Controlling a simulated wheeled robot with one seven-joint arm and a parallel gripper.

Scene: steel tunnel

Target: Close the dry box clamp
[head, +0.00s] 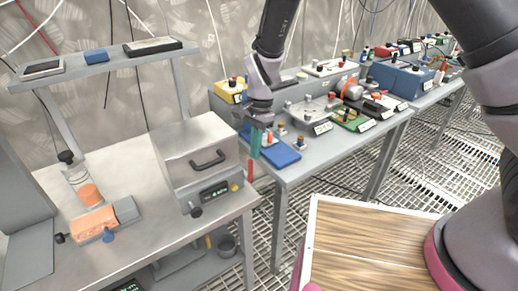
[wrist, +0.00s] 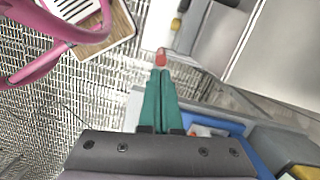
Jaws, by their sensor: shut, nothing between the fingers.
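The dry box appears to be the grey metal case (head: 195,155) with a black handle and a small display, on the left bench in the head view. A small red-tipped part (head: 250,170) shows just right of the case, possibly the clamp's handle; its link to the case is not clear. My gripper (head: 255,154) hangs right above this red part, with its green fingers together and empty. In the wrist view the red part (wrist: 160,57) lies just beyond the tips of my gripper (wrist: 160,71). I cannot tell whether they touch.
A second bench (head: 345,135) behind holds a blue tray (head: 280,155), circuit boards and several instruments. A shelf (head: 105,58) stands over the left bench (head: 130,240). A wooden-topped surface (head: 365,245) is at the front. Grated floor shows between the benches.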

